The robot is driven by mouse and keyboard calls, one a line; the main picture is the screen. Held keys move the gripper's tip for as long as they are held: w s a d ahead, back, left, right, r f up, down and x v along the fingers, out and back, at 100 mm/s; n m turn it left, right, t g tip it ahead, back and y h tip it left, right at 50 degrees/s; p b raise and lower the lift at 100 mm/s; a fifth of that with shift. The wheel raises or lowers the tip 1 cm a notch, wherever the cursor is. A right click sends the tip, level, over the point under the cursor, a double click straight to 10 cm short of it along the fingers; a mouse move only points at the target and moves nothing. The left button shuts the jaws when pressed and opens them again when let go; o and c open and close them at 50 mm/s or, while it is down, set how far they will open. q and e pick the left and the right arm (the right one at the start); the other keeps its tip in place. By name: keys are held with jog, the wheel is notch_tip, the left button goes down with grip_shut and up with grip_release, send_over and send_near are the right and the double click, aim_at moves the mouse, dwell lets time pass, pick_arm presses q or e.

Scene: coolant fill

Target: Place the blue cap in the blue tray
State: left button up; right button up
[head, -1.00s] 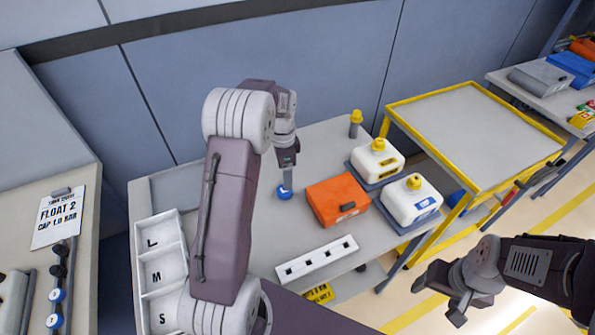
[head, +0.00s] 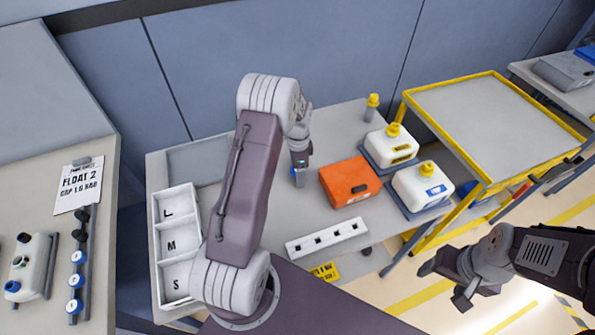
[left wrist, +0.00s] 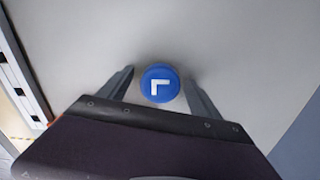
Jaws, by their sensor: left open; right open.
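The blue cap (left wrist: 160,83), round with a white L-shaped mark, lies between the two fingers of my open left gripper (left wrist: 158,88) in the left wrist view, with a small gap on each side. In the head view this gripper (head: 299,178) points down at the grey table, and the cap is mostly hidden by the fingers. My right gripper (head: 446,285) is open and empty, off the table at the lower right. A flat blue-grey tray-like panel (head: 197,160) lies at the table's back left; I cannot tell whether it is the blue tray.
An orange box (head: 349,182) and two white tanks with yellow caps (head: 388,147) (head: 421,188) stand right of the left gripper. A white strip with square holes (head: 326,239) lies in front. A white L/M/S sorting tray (head: 178,212) stands left. A yellow-edged cart (head: 497,120) is right.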

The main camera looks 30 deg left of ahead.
pick_arm(q)
jog(key=c, duration=1.4)
jog(key=shift+r, duration=0.1)
jog(key=r, duration=0.3)
jog(key=d+r, duration=0.1)
jog(key=shift+w+r+b, duration=0.25)
jog(key=shift+b, duration=0.05)
jog(key=w+d+r, duration=0.1)
jog(key=d+r, duration=0.1)
jog(key=d, duration=0.1)
jog(key=w+d+r, duration=0.1)
jog(key=d+r, duration=0.1)
jog(key=d, duration=0.1)
jog(key=w+d+r, duration=0.1)
jog(key=d+r, duration=0.1)
jog(key=d, duration=0.2)
jog(key=shift+d+r, duration=0.1)
jog(key=shift+r, duration=0.1)
